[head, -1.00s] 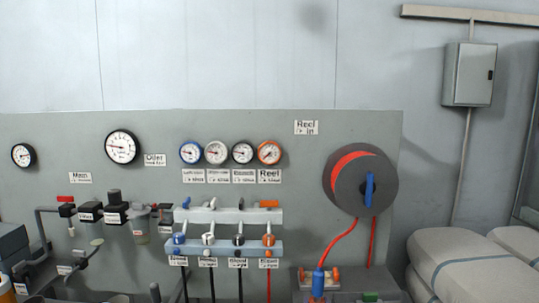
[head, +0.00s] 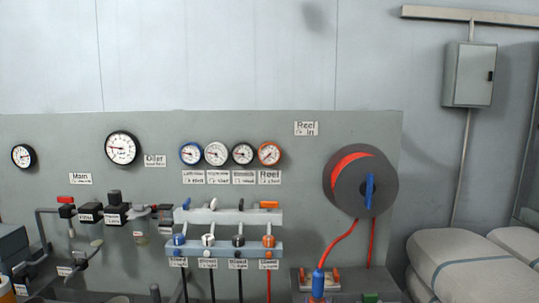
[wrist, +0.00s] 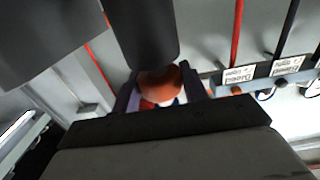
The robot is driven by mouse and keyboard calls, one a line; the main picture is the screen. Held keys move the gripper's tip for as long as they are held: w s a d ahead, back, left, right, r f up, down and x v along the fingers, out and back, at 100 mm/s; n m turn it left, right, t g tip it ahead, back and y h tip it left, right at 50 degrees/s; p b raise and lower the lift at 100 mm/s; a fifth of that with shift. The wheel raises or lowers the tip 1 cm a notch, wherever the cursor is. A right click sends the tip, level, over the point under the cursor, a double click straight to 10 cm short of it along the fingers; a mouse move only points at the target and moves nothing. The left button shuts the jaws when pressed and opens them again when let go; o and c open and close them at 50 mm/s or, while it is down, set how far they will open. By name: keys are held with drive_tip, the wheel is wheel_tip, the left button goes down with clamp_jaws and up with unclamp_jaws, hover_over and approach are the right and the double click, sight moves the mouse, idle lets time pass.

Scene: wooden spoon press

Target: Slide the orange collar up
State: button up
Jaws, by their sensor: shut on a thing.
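In the wrist view, my gripper (wrist: 158,92) has its two dark fingers on either side of a rounded orange piece, which looks like the orange collar (wrist: 160,80). It is shut on it. In the head view my gripper does not show, and I cannot tell which part there is the held collar. An orange valve (head: 268,241) is at the right end of the valve row there.
A light blue valve bar (head: 222,249) with labels and hoses runs beside the grip. A blue hose fitting (head: 318,281) on a red hose stands to its right in the head view. Above are several gauges (head: 216,153) and a hose reel (head: 384,180). White bundles (head: 465,265) lie at right.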

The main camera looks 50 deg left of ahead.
drive_tip(key=shift+r+p, duration=0.4)
drive_tip(key=shift+r, duration=0.2)
idle(0.3)
drive_tip(key=o, duration=1.5)
drive_tip(key=v, duration=0.9)
drive_tip(key=shift+b, duration=0.35)
